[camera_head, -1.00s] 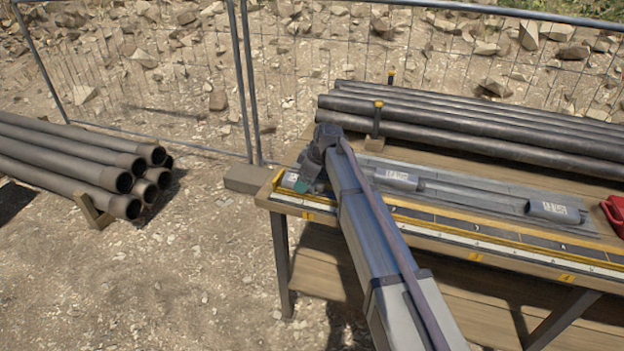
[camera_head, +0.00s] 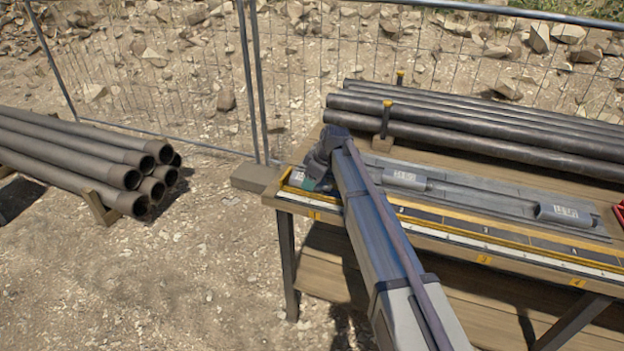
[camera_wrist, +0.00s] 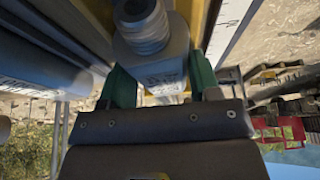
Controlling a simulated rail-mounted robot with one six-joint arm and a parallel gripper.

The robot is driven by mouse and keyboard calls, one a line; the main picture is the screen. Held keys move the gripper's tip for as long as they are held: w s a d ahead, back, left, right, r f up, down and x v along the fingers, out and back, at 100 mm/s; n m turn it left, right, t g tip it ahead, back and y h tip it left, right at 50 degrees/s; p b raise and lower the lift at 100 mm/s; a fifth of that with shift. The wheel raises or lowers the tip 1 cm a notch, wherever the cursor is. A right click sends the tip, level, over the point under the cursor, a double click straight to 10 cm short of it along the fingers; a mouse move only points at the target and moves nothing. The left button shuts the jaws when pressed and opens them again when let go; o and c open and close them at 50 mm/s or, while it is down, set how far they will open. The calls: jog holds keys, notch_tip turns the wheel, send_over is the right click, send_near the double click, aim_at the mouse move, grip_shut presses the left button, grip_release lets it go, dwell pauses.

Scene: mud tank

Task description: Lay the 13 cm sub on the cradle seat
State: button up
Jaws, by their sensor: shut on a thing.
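A short grey sub (camera_wrist: 160,65) with a threaded end and a printed label is between the green finger pads of my gripper (camera_wrist: 162,82) in the wrist view. My gripper is shut on it. In the head view my gripper (camera_head: 312,183) is low over the left end of the workbench, and my wrist and arm hide most of the held sub. Two other grey labelled cylinders (camera_head: 404,179) (camera_head: 565,214) lie on the grey bed along the bench. I cannot make out the cradle seat clearly, nor whether the held sub touches anything.
The workbench (camera_head: 470,236) has a yellow-edged numbered scale along its front. Long dark pipes (camera_head: 470,122) lie behind, beside yellow-topped posts (camera_head: 387,105). A red object (camera_head: 619,216) sits at the right edge. More pipes (camera_head: 85,160) are stacked on the ground left, before a wire fence (camera_head: 160,90).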

jog(key=shift+c, duration=1.4)
jog(key=o, duration=1.4)
jog(key=shift+r, duration=0.1)
jog(key=p+v, duration=1)
jog(key=shift+r, duration=0.25)
jog(key=shift+d, duration=0.15)
